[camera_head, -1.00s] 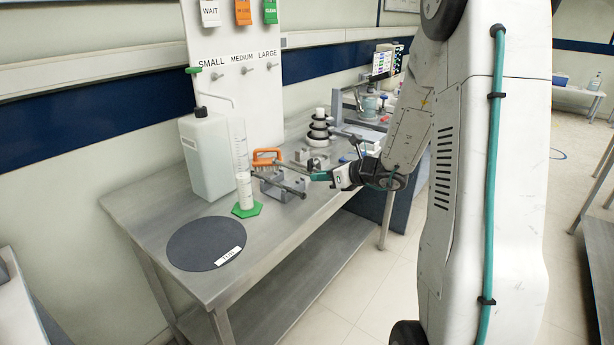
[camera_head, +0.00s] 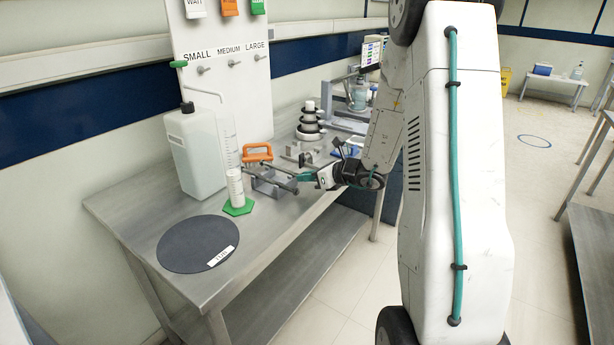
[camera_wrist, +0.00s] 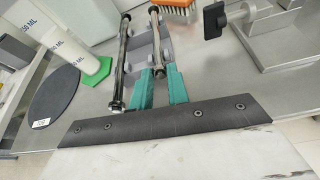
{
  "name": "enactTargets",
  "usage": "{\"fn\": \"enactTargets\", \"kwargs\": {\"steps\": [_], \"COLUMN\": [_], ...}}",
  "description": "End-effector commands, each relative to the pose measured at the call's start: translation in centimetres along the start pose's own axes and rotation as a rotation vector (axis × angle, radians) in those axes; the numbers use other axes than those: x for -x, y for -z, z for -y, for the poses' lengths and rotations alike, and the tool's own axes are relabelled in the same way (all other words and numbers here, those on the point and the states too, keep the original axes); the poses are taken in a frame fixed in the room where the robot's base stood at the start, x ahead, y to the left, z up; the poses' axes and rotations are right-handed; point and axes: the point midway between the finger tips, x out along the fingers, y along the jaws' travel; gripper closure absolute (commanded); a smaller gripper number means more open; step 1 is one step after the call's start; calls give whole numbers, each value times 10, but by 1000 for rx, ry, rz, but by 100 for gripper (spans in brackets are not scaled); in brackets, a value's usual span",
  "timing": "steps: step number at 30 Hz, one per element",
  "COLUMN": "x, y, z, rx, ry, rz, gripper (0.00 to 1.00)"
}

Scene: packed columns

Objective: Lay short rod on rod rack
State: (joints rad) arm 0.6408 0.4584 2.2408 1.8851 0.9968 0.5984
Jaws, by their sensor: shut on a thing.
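My gripper (camera_head: 305,176) is at the right end of the rod rack, with its teal fingers, also in the wrist view (camera_wrist: 160,87), shut on the near end of a thin metal rod, the short rod (camera_wrist: 157,45). This rod points away from my gripper over the grey rod rack (camera_wrist: 139,52). I cannot tell whether it touches the rack. A second, longer-looking dark rod (camera_wrist: 121,65) lies across the rack, left of the held one and roughly parallel to it. In the head view the rack (camera_head: 262,184) stands on the metal bench, and the rods are small there.
An orange-handled brush (camera_head: 258,153) lies behind the rack. A green-based cylinder (camera_head: 236,190), a white jug (camera_head: 196,150) and a round dark mat (camera_head: 190,245) are to the left. Grey metal blocks (camera_wrist: 280,32) and a stack of rings (camera_head: 309,124) stand to the right.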

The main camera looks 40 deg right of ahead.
Motion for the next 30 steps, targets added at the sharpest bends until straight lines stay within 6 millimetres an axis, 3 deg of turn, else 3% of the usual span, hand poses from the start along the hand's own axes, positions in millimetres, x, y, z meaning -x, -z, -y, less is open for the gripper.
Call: {"fn": "enactTargets", "kwargs": {"steps": [4, 5, 6, 7, 19, 30], "x": [-3, -3, -3, -3, 1, 78], "y": [4, 4, 4, 4, -5, -4], "z": [0, 0, -1, -1, -3, -1], "rx": [0, 0, 0, 0, 3, 1], "ry": [-2, -2, -2, -2, -2, 1], "rz": [0, -1, 0, 0, 1, 2], "gripper": [100, 78, 66, 61, 61, 61]}}
